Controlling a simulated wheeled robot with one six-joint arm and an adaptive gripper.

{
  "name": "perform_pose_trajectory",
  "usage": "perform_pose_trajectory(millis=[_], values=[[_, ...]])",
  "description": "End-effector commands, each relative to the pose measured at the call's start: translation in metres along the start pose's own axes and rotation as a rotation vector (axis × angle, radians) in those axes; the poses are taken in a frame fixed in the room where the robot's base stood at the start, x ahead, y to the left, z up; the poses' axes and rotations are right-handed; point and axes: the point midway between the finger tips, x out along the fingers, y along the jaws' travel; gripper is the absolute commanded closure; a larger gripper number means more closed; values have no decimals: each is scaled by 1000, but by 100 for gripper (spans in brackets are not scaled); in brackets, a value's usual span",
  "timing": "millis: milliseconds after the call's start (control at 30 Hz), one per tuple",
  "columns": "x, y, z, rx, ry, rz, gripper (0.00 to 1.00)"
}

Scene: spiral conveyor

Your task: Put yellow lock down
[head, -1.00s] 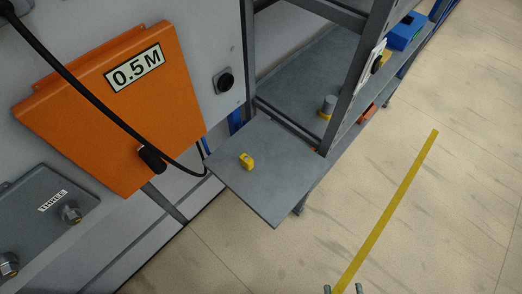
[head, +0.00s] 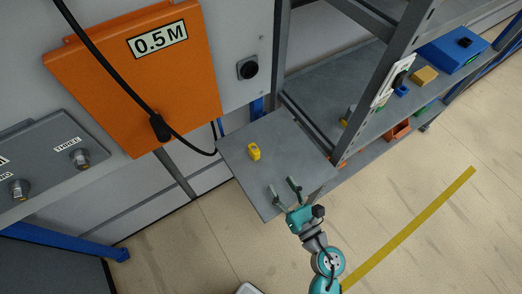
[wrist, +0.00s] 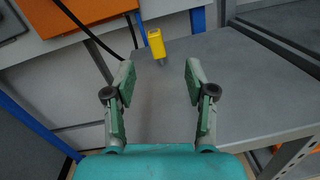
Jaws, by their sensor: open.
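The yellow lock (head: 254,151) lies on the grey side shelf (head: 240,182), near the shelf's back left part. In the wrist view the yellow lock (wrist: 157,43) shows ahead of the gap between my fingers, with its grey shackle toward me. My gripper (head: 285,187) is over the front edge of the shelf, apart from the lock. In the wrist view my gripper (wrist: 158,80) has its two fingers spread wide with nothing between them.
An orange box marked 0.5 M (head: 140,80) with a black cable (head: 110,82) hangs left of the shelf. A rack post (head: 380,80) rises at the shelf's right. A blue case (head: 452,50) and small items stand on the rack. The shelf around the lock is clear.

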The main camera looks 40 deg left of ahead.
Motion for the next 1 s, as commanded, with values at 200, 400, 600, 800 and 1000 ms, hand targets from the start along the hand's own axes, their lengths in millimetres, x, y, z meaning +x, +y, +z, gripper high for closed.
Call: perform_pose_trajectory(millis=[200,400,600,800,1000], values=[[32,-2,-6,-188,55,59,45],[60,0,-9,-205,60,66,45],[89,1,-11,-203,60,64,45],[101,2,-12,-202,60,61,45],[124,5,-19,-200,59,64,45]])
